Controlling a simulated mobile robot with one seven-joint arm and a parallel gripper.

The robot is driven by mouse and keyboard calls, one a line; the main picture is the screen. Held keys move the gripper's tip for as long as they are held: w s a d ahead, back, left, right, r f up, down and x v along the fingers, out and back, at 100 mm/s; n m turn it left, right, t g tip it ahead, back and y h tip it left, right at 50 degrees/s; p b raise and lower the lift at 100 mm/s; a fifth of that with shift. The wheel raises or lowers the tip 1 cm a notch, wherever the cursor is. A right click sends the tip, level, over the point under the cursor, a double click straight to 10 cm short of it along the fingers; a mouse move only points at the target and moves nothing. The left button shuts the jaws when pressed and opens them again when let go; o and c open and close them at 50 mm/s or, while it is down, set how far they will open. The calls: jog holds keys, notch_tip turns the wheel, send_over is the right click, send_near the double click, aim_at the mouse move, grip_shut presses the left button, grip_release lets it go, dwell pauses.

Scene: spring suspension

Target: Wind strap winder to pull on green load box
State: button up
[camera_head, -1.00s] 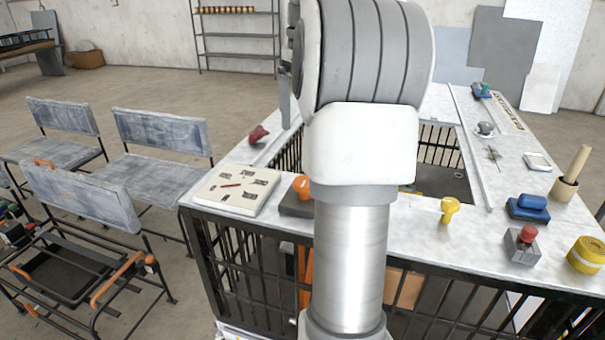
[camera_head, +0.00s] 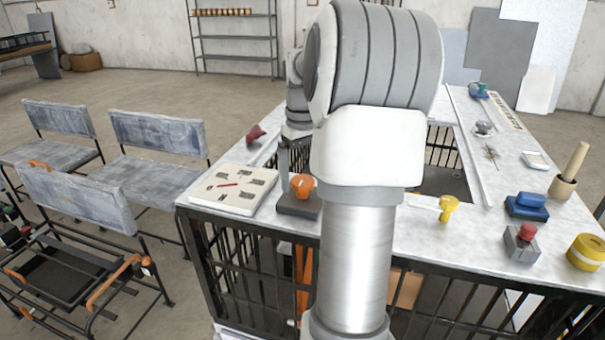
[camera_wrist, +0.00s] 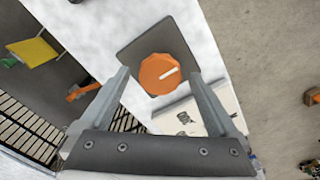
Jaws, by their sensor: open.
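The strap winder appears to be an orange round knob (camera_head: 303,184) on a dark square base (camera_head: 299,206) near the table's front edge. In the wrist view the knob (camera_wrist: 160,70) shows a white mark and sits on its dark plate (camera_wrist: 135,53). My gripper (camera_wrist: 158,76) is open and empty, pointing down, with one finger on each side of the knob in the picture. Whether the fingers are level with it or above it is unclear. No green load box is clearly identifiable; a yellow panel (camera_wrist: 33,53) with a small green part shows below the table.
A pale board (camera_head: 235,188) with dark marks lies left of the winder. A dark red piece (camera_head: 255,133) lies behind it. A yellow knob (camera_head: 448,207), a red-topped block (camera_head: 521,243) and a yellow roll (camera_head: 586,252) sit to the right. Chairs stand at left.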

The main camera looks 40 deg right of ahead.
jog(key=shift+c, duration=0.2)
jog(key=c, duration=1.3)
jog(key=shift+c, duration=0.2)
jog(key=m+p, duration=0.1)
jog(key=m, duration=0.3)
jog(key=shift+r+m, duration=0.1)
jog(key=shift+m, duration=0.2)
jog(key=m, duration=0.5)
jog(key=shift+p, duration=0.4)
jog(key=shift+m, duration=0.3)
jog(key=o, duration=1.4)
